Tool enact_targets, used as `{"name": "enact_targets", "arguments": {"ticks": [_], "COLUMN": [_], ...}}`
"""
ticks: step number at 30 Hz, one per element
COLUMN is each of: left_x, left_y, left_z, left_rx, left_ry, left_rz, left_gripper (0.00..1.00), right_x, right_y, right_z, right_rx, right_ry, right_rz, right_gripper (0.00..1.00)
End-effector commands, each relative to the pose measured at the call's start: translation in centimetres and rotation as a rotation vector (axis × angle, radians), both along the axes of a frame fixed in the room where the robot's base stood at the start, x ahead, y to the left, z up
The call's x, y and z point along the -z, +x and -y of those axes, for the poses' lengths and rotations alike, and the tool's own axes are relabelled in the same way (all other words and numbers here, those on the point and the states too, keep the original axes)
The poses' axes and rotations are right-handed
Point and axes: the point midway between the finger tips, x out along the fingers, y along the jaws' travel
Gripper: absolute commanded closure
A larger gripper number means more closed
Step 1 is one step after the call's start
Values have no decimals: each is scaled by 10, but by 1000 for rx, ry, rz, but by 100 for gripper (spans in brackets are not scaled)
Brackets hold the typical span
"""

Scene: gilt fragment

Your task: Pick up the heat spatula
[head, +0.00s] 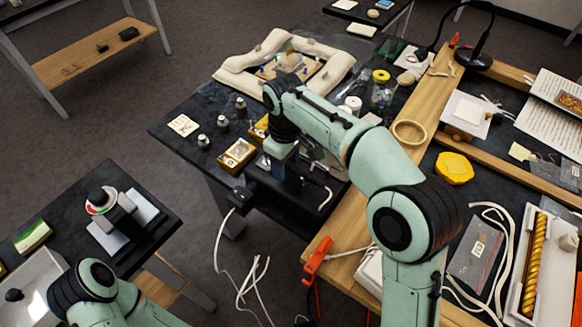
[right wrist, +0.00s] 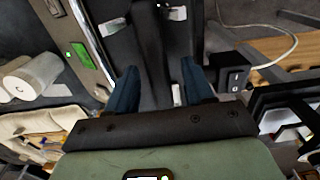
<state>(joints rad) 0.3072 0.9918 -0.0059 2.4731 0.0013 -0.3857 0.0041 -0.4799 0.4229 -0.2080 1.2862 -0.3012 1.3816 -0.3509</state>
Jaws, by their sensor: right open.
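My right gripper (head: 279,168) points down over the dark bench, partly hidden by its own wrist in the head view. In the right wrist view its two dark blue fingers (right wrist: 160,88) are spread apart. A dark, elongated shape (right wrist: 152,45) lies beyond and between the fingertips; it may be the heat spatula, but I cannot tell for sure. I see nothing clearly gripped. A black box with a switch (right wrist: 236,76) and a pale cable sits beside the right finger; it also shows at the bench edge (head: 241,199). My left gripper is out of view.
A gold-coloured box (head: 237,154) and several small metal weights stand left of my right gripper. A padded cream ring (head: 238,78) lies behind it.

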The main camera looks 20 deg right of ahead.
Motion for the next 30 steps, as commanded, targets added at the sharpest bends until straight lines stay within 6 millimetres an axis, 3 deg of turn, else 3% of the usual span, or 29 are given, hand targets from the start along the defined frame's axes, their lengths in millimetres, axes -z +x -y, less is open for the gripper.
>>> {"name": "enact_targets", "arguments": {"ticks": [1, 2, 6, 20, 26, 30], "left_x": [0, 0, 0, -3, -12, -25], "left_y": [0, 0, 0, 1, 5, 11], "left_z": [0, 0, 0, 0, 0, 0], "left_rx": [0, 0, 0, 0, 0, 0], "left_ry": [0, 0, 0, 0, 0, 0], "left_rz": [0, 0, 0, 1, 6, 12], "left_gripper": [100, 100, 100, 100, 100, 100], "right_x": [0, 0, 0, -9, -40, -77], "right_y": [0, 0, 0, 0, 1, 2], "right_z": [0, 0, 0, 0, -1, 0], "right_rx": [0, 0, 0, -1, -1, 0], "right_ry": [0, 0, -1, 0, 1, 0], "right_rz": [0, 0, -1, 1, 4, 6], "right_gripper": [48, 54, 100, 100, 100, 100]}}
